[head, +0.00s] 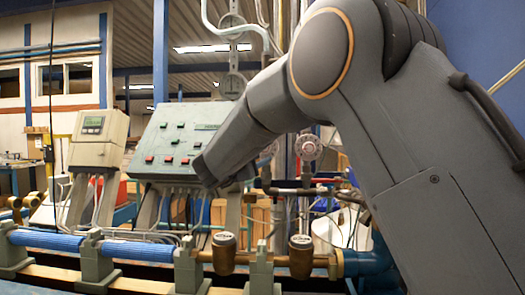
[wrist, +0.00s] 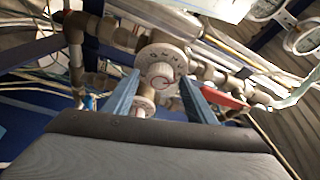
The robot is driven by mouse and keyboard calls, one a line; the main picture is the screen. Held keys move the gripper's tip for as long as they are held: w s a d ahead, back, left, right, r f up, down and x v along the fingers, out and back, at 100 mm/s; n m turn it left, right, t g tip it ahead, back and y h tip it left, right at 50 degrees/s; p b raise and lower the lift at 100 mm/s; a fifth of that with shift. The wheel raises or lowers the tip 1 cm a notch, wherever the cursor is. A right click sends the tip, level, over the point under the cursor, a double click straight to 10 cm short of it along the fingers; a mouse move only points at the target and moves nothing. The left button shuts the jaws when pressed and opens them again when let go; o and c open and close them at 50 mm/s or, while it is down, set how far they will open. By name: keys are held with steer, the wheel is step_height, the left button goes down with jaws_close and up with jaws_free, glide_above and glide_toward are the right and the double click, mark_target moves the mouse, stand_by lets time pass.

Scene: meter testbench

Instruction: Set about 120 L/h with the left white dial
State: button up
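A white dial (wrist: 162,66) with dark markings around its rim and a central knob faces my gripper in the wrist view. My gripper (wrist: 157,84) is open, with one blue finger on each side of the dial's lower part. I cannot tell whether the fingers touch it. A second white round part (wrist: 143,105) shows lower down between the fingers. In the head view one white dial (head: 309,147) is clear, and another pale round part (head: 268,150) beside my arm is partly hidden. My gripper is hidden there. The flow reading is not legible.
A red lever (wrist: 222,97) lies just right of the right finger. Pipes surround the dial, with round gauges (wrist: 304,37) at upper right. In the head view, a control panel (head: 178,140) and a grey meter box (head: 98,138) stand left, behind blue pipes (head: 45,240).

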steer(key=r+b+v, duration=0.1)
steer(key=v, duration=0.6)
steer(key=shift+s+a+f, duration=0.2)
steer(key=shift+s+f, duration=0.2)
steer(key=shift+f, duration=0.1)
